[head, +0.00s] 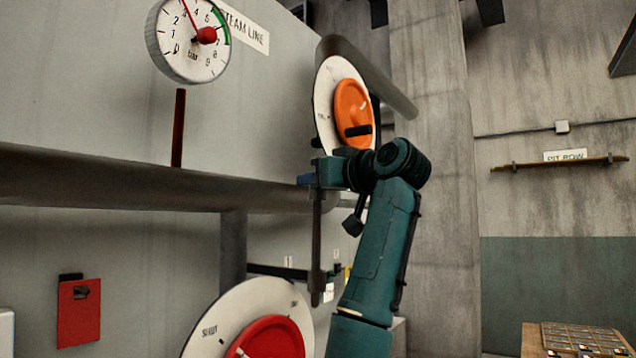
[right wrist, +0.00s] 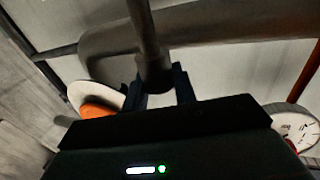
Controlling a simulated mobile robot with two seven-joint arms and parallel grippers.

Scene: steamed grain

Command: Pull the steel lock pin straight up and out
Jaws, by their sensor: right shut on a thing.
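The steel lock pin (head: 317,242) is a long grey rod that hangs upright below my right gripper (head: 307,181) in the head view. My right gripper is shut on its upper end, level with the big horizontal pipe. In the right wrist view the pin (right wrist: 144,30) runs away from between the two dark fingers (right wrist: 158,86). In the head view its lower end is near a dark horizontal bar (head: 278,271); I cannot tell whether it touches anything there. My left gripper is not in view.
An orange handwheel (head: 352,113) on a white disc is close above my right gripper. A red handwheel (head: 272,340) on a white dial (head: 212,345) is below. A pressure gauge (head: 183,55) is at the upper left. The horizontal pipe (head: 110,180) passes behind the pin.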

